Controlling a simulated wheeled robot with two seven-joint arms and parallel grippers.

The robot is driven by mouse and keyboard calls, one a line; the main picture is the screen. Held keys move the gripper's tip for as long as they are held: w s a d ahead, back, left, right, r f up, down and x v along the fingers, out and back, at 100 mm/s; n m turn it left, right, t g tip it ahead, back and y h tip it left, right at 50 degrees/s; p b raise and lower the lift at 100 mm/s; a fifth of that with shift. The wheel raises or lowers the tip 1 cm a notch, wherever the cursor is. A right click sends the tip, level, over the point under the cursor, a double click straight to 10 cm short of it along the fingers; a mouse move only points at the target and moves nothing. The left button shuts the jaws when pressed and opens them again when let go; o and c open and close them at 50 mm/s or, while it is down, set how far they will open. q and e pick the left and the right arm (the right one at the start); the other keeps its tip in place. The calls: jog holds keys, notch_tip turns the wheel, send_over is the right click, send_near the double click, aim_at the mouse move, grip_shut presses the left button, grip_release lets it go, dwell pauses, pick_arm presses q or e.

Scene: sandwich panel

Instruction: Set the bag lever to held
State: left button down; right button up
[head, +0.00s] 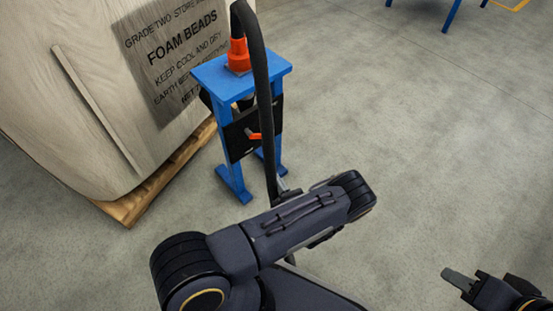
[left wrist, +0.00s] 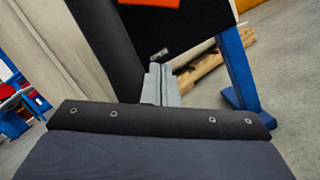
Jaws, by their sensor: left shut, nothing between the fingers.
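The orange lever (head: 253,135) sits on a black plate (head: 238,132) between the legs of the blue stand (head: 232,158), partly beside a black hose. In the left wrist view an orange piece (left wrist: 150,3), apparently the lever, is cut off by the top edge, in front of a black panel (left wrist: 190,22). My left gripper (left wrist: 160,82) is shut and empty, below the orange piece and apart from it. In the head view my left forearm mostly hides it. My right gripper (head: 458,278) is at the lower right, far from the stand; its finger opening is unclear.
A large bag marked foam beads (head: 95,90) stands on a wooden pallet (head: 165,180) left of the stand. A thick black hose (head: 265,80) hangs in front of the stand, beside the lever. An orange fitting (head: 238,55) tops the stand.

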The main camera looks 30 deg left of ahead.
pick_arm(q)
jog(key=w+a+r+b, duration=0.3)
jog(key=w+a+r, duration=0.2)
jog(key=w+a, duration=0.2)
jog(key=shift+a+r+b, duration=0.15)
jog(key=shift+a+b, duration=0.05)
jog(key=shift+b, duration=0.15)
jog(key=shift+s, duration=0.15)
